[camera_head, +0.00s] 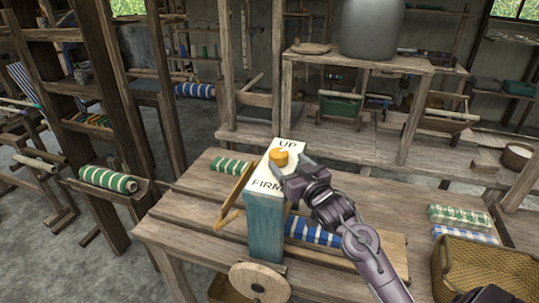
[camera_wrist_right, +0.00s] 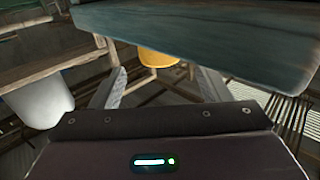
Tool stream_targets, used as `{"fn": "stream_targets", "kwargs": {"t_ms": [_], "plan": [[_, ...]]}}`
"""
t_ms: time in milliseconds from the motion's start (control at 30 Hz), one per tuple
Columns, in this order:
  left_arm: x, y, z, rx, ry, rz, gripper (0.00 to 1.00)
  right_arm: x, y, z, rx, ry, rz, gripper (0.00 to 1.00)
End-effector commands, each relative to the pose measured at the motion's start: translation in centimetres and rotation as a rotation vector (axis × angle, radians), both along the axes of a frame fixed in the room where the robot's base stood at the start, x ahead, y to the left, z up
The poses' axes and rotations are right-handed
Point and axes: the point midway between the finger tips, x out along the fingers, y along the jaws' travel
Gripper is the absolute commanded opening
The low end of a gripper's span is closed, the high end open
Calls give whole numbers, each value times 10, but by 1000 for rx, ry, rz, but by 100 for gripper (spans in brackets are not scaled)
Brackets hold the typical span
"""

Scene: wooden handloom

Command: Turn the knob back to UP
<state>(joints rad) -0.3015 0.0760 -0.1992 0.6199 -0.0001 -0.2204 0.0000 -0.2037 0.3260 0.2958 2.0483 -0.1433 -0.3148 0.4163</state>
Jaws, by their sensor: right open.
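A teal box (camera_head: 264,228) with a white top (camera_head: 266,175) stands on the wooden table. The top reads UP at its far end and FIRM at its near end. A round orange-yellow knob (camera_head: 279,155) sits on the top, nearer to UP; which way it points I cannot tell. My right gripper (camera_head: 291,168) is open just to the right of the knob, coming in from the lower right. In the right wrist view, the yellow knob (camera_wrist_right: 157,57) shows between the two spread fingers, beyond their tips; contact is not clear. My left gripper is in neither view.
The table (camera_head: 185,225) holds a blue-striped roll (camera_head: 314,232) beside the box and folded cloths (camera_head: 460,217) at the right. A wicker basket (camera_head: 470,268) is at the lower right. A wooden stick frame (camera_head: 237,197) stands close left of the box.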

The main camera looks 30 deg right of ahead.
Motion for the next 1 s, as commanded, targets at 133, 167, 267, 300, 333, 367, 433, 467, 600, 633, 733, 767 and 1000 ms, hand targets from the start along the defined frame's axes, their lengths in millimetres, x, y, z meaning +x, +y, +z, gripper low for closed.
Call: {"fn": "stream_targets", "kwargs": {"t_ms": [133,167,267,300,333,367,433,467,600,633,733,767,1000], "plan": [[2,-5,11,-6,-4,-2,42,26,-1,5,-1,-3,3,70],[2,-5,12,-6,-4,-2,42,31,-2,5,-1,-3,3,70],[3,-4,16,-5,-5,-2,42,46,-3,4,0,-2,4,70],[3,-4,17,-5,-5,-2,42,50,-3,4,0,-3,4,70],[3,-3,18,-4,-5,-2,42,53,-4,4,-1,-2,4,70],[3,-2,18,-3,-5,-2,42,56,-4,4,-1,-3,4,70],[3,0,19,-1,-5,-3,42,60,-4,3,-2,-2,5,70],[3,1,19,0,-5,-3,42,61,-4,3,-2,-2,5,70],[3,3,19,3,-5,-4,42,62,-4,2,-2,-3,5,70],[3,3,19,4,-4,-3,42,62,-4,2,-2,-3,6,70],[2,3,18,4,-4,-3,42,62,-4,2,-2,-3,6,70],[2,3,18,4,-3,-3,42,62,-4,2,-2,-3,6,68],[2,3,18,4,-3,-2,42,62,-4,2,-2,-3,6,36]]}}
